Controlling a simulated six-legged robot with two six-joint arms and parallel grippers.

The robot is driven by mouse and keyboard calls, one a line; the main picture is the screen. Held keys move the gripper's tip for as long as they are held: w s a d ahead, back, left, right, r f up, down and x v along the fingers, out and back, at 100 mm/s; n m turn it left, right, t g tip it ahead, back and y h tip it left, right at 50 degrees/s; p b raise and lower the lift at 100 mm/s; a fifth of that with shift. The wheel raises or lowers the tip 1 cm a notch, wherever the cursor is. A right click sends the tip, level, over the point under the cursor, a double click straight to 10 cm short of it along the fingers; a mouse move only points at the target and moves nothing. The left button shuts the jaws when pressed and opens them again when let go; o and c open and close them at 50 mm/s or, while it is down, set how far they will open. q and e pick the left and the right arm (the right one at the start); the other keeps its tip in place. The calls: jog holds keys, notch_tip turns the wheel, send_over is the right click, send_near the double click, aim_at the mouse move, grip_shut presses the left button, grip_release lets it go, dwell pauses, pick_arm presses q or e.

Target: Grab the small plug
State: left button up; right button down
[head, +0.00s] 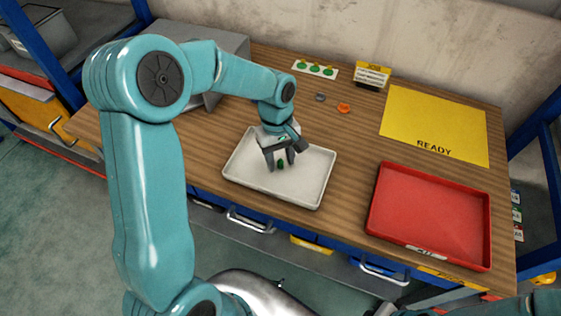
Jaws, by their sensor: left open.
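A small green piece (281,164), which looks like the small plug, is in the white tray (312,193) on the wooden bench. My left gripper (280,160) reaches down over the tray with its fingers spread. The green piece shows between the fingertips; I cannot tell whether they touch it. My right gripper is not in view; only a bit of my teal right arm shows at the lower right corner.
A red tray (430,215) is at the right and a yellow READY mat (435,122) behind it. An orange ring (344,108), a grey piece (320,97), a card with green pieces (315,69) and a yellow-topped box (372,75) are at the back.

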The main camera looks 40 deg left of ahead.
pick_arm(q)
grip_shut()
jog(key=shift+r, duration=0.15)
